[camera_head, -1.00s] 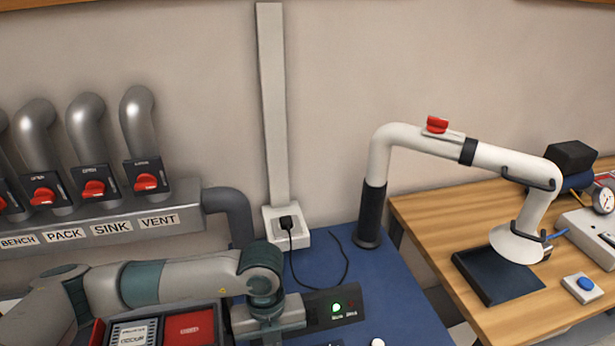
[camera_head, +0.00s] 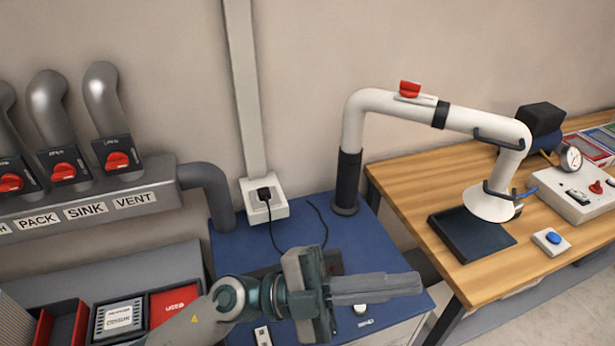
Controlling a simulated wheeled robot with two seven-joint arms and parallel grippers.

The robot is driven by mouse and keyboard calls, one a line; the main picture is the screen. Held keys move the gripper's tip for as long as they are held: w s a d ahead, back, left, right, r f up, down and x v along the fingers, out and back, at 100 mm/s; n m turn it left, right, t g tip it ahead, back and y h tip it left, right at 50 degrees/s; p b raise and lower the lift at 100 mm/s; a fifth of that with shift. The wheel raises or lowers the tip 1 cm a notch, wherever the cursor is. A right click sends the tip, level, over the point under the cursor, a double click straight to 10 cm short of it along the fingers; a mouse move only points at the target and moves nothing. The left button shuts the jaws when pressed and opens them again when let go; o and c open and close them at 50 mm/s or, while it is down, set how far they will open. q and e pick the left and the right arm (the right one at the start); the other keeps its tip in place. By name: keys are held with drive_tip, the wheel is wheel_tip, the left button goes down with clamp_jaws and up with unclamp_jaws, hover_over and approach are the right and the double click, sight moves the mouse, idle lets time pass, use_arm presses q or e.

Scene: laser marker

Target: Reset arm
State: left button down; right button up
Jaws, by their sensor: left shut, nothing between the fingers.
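My left gripper (camera_head: 402,285) is in front of the camera, over the blue-topped cabinet (camera_head: 286,231), with its fingers pointing right. The fingers are together and hold nothing. My left arm comes in from the bottom left and hides part of the cabinet's front panel. My right gripper is not in the picture.
Red-handled duct valves (camera_head: 117,160) line the left wall above labels. Bins (camera_head: 61,330) sit at the lower left. A plug is in the wall socket (camera_head: 265,205). The wooden bench (camera_head: 475,282) holds a blue button box (camera_head: 551,241) and a control box (camera_head: 577,194).

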use_arm(q)
drive_tip(key=w+a+n+t+y, duration=0.9)
drive_tip(key=w+a+n+t, duration=0.55)
drive_tip(key=n+t, duration=0.7)
drive_tip(key=a+f+n+g+y, duration=0.2)
drive_tip(key=a+f+n+y, duration=0.1)
drive_tip(key=a+f+y, duration=0.4)
drive_tip(key=a+f+n+g+y, duration=0.1)
drive_tip(key=a+f+n+y, duration=0.3)
drive_tip(key=f, duration=0.6)
drive_tip(key=s+a+f+g+y, duration=0.1)
drive_tip(key=s+a+f+g, duration=0.25)
drive_tip(key=f, duration=0.25)
drive_tip(key=s+a+f+g+y, duration=0.1)
drive_tip(key=s+a+f+g, duration=0.1)
drive_tip(key=s+a+f, duration=0.3)
drive_tip(key=s+f+g, duration=0.4)
drive_tip(key=s+f, duration=0.1)
drive_tip(key=s, duration=0.3)
drive_tip(key=s+f+g, duration=0.3)
drive_tip(key=s+f, duration=0.2)
drive_tip(key=s, duration=0.3)
wheel_tip(320, 180, down, 29)
drive_tip(key=g+b, duration=0.2)
drive_tip(key=s+a+f+b, duration=0.1)
drive_tip(key=s+a+f, duration=0.2)
drive_tip(key=s+f, duration=1.6)
drive_tip(key=shift+f+m+g, duration=0.35)
drive_tip(key=shift+m+g, duration=0.05)
drive_tip(key=shift+m, duration=0.05)
